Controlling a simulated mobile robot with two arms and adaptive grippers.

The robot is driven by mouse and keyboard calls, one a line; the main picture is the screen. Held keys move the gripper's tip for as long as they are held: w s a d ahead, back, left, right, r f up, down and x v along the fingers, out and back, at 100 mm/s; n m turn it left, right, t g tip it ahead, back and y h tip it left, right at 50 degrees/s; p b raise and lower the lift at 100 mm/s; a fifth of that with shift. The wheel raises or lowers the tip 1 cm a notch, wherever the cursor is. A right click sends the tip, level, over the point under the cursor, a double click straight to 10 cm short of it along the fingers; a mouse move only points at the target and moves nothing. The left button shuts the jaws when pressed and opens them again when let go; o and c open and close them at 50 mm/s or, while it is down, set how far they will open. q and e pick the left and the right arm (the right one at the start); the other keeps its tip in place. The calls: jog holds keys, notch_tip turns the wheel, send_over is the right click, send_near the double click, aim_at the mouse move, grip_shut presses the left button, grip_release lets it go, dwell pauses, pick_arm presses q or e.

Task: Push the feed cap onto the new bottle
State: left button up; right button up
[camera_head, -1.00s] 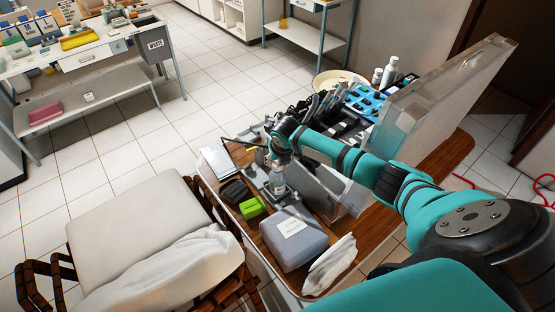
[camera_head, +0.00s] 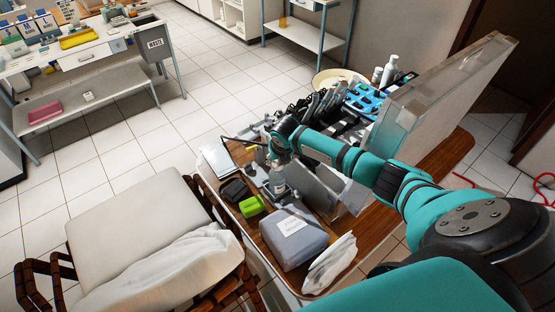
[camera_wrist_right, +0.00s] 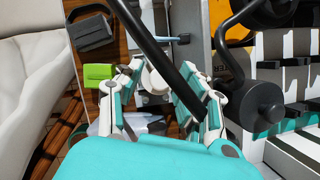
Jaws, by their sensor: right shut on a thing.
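In the head view a clear bottle with a pale label (camera_head: 278,187) stands upright on the wooden cart top, directly below my right gripper (camera_head: 279,162). In the right wrist view the fingers of my right gripper (camera_wrist_right: 160,84) are closed around a small white round piece (camera_wrist_right: 154,79), which looks like the feed cap. A dark rod or tube crosses in front of it and hides part of the grip. I cannot tell whether the cap is seated on the bottle or just above it. My left gripper is not in view.
A lime-green box (camera_head: 252,206), a dark box (camera_head: 235,190) and a grey pouch (camera_head: 294,238) lie close to the bottle. A padded chair (camera_head: 150,235) is at the left.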

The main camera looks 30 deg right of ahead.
jog(key=shift+f, duration=0.25)
jog(key=o, duration=1)
jog(key=shift+r, duration=0.1)
